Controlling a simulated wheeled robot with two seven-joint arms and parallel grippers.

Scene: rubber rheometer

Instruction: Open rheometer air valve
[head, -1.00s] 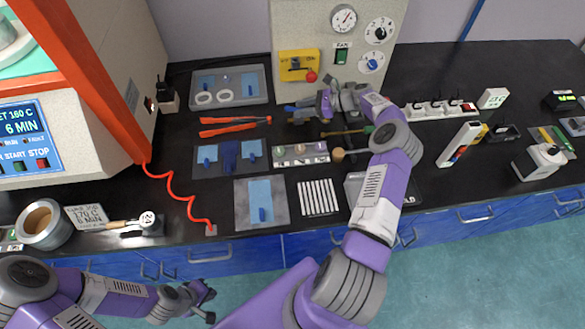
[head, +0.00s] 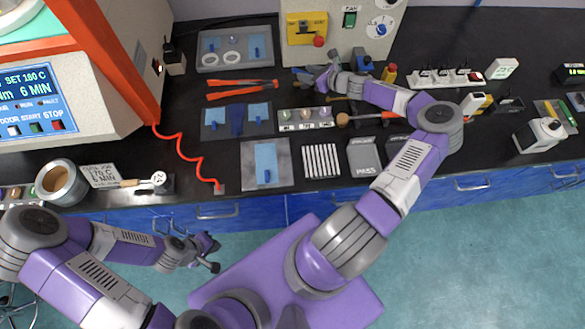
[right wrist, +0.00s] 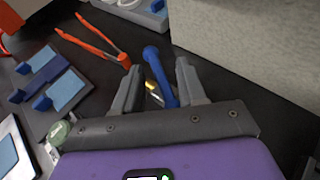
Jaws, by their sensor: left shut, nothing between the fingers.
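A blue lever handle (right wrist: 156,68) shows in the right wrist view, in the gap between the fingers of my right gripper (right wrist: 158,67). The fingers are apart, one on each side of it; I cannot tell whether either touches it. A small yellow part shows beside the lever. In the head view, my right gripper (head: 322,78) is low over the bench in front of the grey cabinet, largely hiding what lies under it, with blue bits showing around it. My left gripper (head: 208,255) is shut and empty in front of the bench's front edge.
The grey cabinet (head: 385,50) with a yellow box (head: 306,28) stands close behind the right gripper. Orange tongs (head: 240,90) lie to its left. A tray of rings (head: 236,65), a row of white strips (head: 321,160) and a wooden-handled tool (head: 345,119) are nearby.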

